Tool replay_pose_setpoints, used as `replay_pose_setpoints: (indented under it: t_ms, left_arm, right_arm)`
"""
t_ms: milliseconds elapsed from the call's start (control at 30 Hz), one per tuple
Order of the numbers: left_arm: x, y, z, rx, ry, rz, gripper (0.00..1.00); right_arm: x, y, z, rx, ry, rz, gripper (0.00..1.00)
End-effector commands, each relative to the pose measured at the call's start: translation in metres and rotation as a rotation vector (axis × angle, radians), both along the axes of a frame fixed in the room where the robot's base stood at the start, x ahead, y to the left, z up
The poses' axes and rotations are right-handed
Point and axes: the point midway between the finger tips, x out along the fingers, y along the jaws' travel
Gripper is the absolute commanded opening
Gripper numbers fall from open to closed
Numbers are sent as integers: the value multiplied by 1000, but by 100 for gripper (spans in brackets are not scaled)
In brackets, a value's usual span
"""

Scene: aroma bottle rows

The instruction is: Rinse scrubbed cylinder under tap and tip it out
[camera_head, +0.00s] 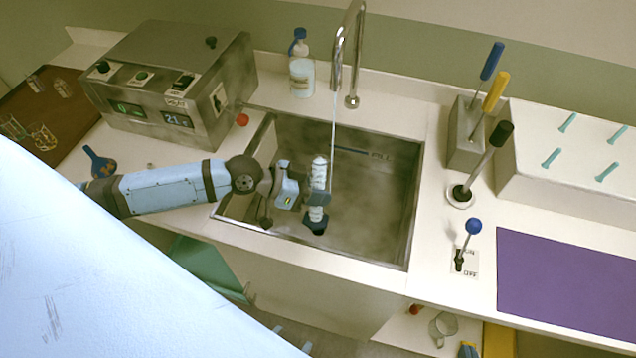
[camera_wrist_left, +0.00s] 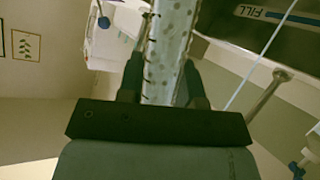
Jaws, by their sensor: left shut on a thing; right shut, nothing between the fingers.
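My left gripper (camera_head: 306,195) is shut on a clear graduated cylinder (camera_head: 319,172) over the sink (camera_head: 375,205). The cylinder stands about upright, with its dark base (camera_head: 315,227) below the fingers. The tap (camera_head: 338,65) runs a thin water stream (camera_head: 334,120). The stream passes close to the right of the cylinder's top in the head view; in the left wrist view the stream (camera_wrist_left: 262,55) is apart from it. My right gripper is out of view.
A lever (camera_head: 468,245) with an ON/OFF plate is right of the sink. A wash bottle (camera_head: 302,70) stands behind it, and a grey machine (camera_head: 175,80) to its left. A brush holder (camera_head: 466,135), white peg block (camera_head: 570,150) and purple mat (camera_head: 565,285) lie right.

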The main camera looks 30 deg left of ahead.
Motion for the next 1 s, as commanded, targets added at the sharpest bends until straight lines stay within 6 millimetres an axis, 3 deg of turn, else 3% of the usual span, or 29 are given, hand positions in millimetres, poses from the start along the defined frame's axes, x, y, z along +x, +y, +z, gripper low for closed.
replay_pose_setpoints:
  t_ms: [767, 1000]
  left_arm:
    - [13, 4, -19, -137, 389, 0, 8]
    - [12, 4, -19, -136, 388, -1, 8]
  right_arm:
    - [0, -1, -6, -2, 0, 0, 0]
    - [0, -1, -6, -2, 1, 1, 0]
